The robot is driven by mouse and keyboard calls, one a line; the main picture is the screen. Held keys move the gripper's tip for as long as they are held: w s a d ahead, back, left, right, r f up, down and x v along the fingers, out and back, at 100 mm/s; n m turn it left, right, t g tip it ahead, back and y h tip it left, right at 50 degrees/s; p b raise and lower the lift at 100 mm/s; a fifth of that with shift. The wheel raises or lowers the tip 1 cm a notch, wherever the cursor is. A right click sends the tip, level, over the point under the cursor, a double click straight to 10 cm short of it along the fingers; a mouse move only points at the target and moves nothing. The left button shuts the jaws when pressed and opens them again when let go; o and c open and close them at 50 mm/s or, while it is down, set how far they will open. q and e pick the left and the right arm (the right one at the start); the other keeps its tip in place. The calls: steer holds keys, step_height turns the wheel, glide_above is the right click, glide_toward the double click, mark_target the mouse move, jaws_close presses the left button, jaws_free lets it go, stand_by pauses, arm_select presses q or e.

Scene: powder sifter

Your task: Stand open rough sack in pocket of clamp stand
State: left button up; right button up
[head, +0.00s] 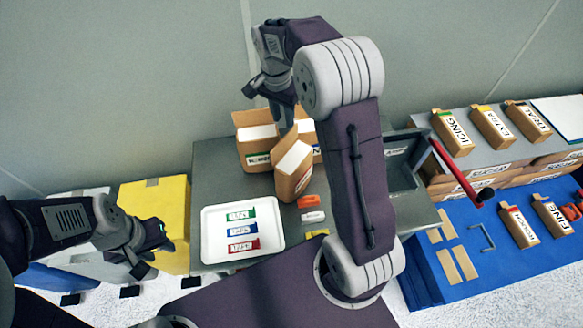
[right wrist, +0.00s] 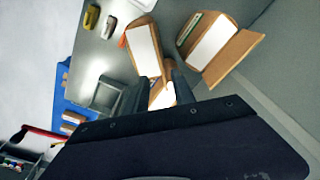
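Three open brown paper sacks with white inside stand close together on the grey table in the head view. One with a green band (head: 257,146) is at the left, one with a red band (head: 293,168) is tilted in front, and one with a blue band (head: 305,127) is behind. I cannot read which is the rough one. My right gripper (head: 284,110) points down at the rear sack; in the right wrist view its fingers are either side of a sack (right wrist: 160,95), grip unclear. My left gripper (head: 152,254) is open and empty beside the yellow box. I cannot make out the clamp stand.
A white tray (head: 207,250) holds green, blue and red labels. Small orange and white pieces (head: 311,201) lie beside it. Labelled sacks (head: 492,126) line the right shelf. A yellow box (head: 160,198) stands left.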

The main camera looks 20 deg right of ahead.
mark_target(284, 138)
step_height(284, 138, down, 4)
steer(key=shift+f+p, duration=0.1)
steer(key=shift+p, duration=0.5)
step_height(284, 138, down, 4)
steer(key=shift+w+d+f+p, duration=0.1)
steer(key=shift+p, duration=0.6)
steer(key=shift+f, duration=0.25)
steer(key=shift+f, duration=0.25)
steer(key=shift+c, duration=0.3)
jaws_close()
steer(key=shift+r, duration=0.1)
stand_by(0.4)
